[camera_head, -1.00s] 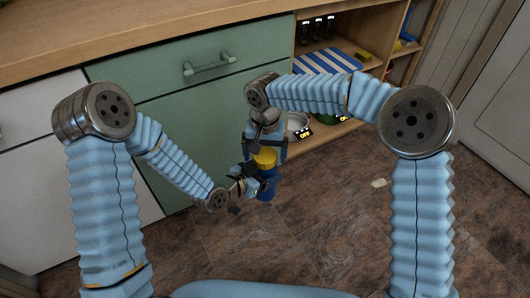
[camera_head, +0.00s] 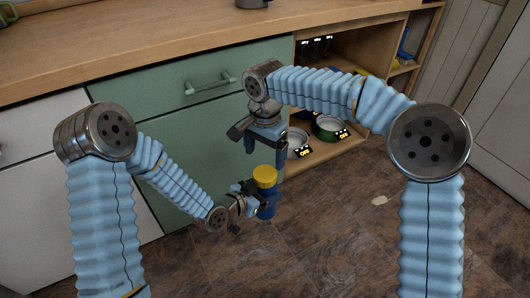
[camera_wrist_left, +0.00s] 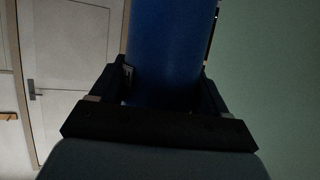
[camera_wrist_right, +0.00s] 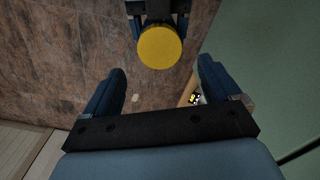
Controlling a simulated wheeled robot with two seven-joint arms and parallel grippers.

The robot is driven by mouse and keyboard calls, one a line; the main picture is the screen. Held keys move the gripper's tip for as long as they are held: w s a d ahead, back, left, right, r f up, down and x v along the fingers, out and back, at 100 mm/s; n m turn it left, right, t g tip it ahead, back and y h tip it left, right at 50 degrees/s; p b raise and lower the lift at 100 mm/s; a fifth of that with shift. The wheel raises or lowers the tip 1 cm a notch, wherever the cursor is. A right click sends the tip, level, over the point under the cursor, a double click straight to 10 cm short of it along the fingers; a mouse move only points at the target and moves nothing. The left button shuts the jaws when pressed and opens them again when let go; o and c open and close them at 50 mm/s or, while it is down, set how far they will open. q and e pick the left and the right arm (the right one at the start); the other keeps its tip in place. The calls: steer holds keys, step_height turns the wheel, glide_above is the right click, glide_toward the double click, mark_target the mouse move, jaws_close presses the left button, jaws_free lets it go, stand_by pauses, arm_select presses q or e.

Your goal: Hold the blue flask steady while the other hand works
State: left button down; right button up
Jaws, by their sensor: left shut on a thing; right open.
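The blue flask (camera_head: 268,206) stands roughly upright in the air, with its yellow lid (camera_head: 264,174) on top. My left gripper (camera_head: 259,193) is shut on its body from the left. The left wrist view shows the blue body (camera_wrist_left: 165,55) between the fingers. My right gripper (camera_head: 266,154) is open and empty, pointing down above the lid. In the right wrist view, the round yellow lid (camera_wrist_right: 160,46) lies beyond and apart from the open fingers (camera_wrist_right: 163,82). The flask's lower end is partly hidden by the left fingers.
A green cabinet (camera_head: 160,125) with a metal drawer handle stands close behind the arms, under a wooden counter (camera_head: 150,45). Open shelves at the right hold a green pot (camera_head: 328,127) and a pale pan (camera_head: 297,140). The brown tiled floor in front is mostly clear.

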mark_target(265, 173)
steer(key=shift+f+m, duration=0.3)
step_height(265, 173, down, 7)
steer(key=shift+f, duration=0.1)
steer(key=shift+c, duration=0.4)
steer(key=c, duration=1)
steer(key=n, duration=0.6)
steer(key=shift+n, duration=0.4)
steer(key=o, duration=1.2)
steer(key=shift+c, duration=0.2)
steer(key=shift+r, duration=0.2)
